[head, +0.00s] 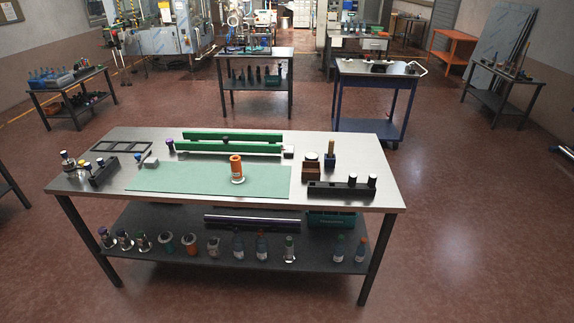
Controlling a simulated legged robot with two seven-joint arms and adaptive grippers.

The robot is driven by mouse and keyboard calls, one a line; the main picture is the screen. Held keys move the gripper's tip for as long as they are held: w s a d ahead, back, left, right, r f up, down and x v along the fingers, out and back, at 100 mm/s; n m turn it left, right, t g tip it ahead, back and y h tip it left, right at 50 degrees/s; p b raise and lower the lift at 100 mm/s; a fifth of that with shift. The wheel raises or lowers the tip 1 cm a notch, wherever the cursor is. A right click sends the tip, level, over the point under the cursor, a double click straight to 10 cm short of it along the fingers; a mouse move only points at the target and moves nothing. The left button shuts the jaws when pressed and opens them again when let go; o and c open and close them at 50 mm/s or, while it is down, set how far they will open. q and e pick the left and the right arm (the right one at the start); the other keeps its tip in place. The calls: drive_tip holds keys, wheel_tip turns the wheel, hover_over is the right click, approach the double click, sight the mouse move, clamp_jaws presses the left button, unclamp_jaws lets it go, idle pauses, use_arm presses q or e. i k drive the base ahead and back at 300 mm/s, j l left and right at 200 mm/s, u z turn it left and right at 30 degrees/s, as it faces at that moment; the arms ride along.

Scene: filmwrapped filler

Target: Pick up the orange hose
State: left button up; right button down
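An orange, upright cylinder (236,166) with a pale base stands on the green mat (160,180) on the metal table. It is the most orange small thing on the tabletop, and I cannot make out a hose shape in it. A second, darker orange-and-dark piece (190,244) stands on the lower shelf. Neither of my grippers shows in the head view, and nothing is seen touching the orange cylinder.
Behind the mat lie green rails (230,143). A black block with round pieces (342,189) and a brown box (311,170) stand right of it. Small fittings (101,172) stand left. Several bottles line the lower shelf (330,260). Red floor is open around the table.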

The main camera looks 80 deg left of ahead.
sight(238, 178)
drive_tip(key=u, duration=3)
drive_tip(key=i+j+z, duration=0.3)
drive_tip(key=i, duration=0.25)
drive_tip(key=l, duration=0.1)
